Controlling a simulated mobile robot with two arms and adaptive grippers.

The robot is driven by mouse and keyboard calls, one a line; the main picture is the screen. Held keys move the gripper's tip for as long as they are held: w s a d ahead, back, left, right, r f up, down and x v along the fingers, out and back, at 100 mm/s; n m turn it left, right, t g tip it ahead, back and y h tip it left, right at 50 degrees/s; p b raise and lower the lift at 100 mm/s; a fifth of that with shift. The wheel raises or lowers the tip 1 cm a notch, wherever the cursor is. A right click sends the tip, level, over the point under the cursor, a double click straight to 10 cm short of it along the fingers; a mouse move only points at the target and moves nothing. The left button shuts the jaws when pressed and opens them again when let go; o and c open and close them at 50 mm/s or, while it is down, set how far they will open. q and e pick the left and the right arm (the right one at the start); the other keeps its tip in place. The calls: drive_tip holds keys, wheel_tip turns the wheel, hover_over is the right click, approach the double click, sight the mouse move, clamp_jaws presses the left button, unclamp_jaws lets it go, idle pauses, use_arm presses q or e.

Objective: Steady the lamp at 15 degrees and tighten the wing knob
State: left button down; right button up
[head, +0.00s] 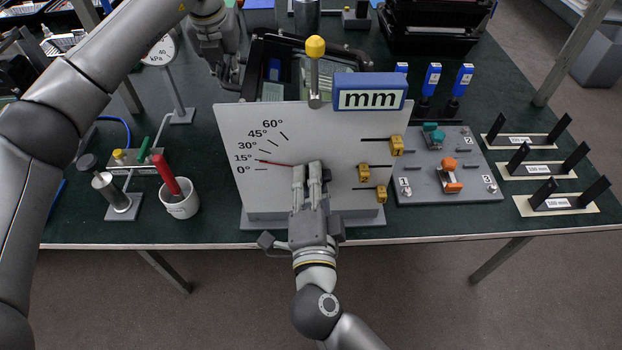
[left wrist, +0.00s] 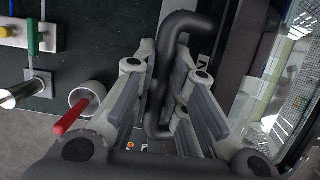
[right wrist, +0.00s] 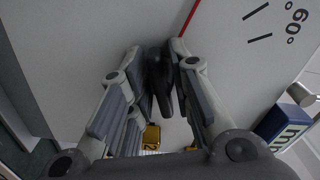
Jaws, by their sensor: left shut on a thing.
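The lamp (head: 300,72) is behind the white scale panel (head: 350,130), mostly hidden by it. The red pointer (head: 275,163) lies close to the 15 degree mark. My left gripper (head: 237,72) is shut on the lamp's black bar handle (left wrist: 158,95), which runs between its fingers in the left wrist view. My right gripper (head: 307,167) is in front of the panel at the pointer's pivot. In the right wrist view the black wing knob (right wrist: 160,80) sits between its fingertips. The fingers are close around it, but whether both press on it is unclear.
A yellow-topped post (head: 315,47) and a blue "mm" block (head: 370,92) stand at the panel's top. Yellow tags (head: 363,173) sit on slots at its right. A white cup (head: 182,205) with a red-handled tool is left. A grey fixture plate (head: 445,190) is right.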

clamp_jaws()
drive_tip(key=m, duration=0.3)
drive_tip(key=shift+m, duration=0.4)
drive_tip(key=m, duration=0.6)
drive_tip(key=shift+r, duration=0.15)
drive_tip(key=m, duration=0.5)
drive_tip(key=shift+d+r+m, duration=0.15)
drive_tip(key=shift+m, duration=0.25)
drive_tip(key=shift+d+m, duration=0.1)
drive_tip(key=shift+m, duration=1.9)
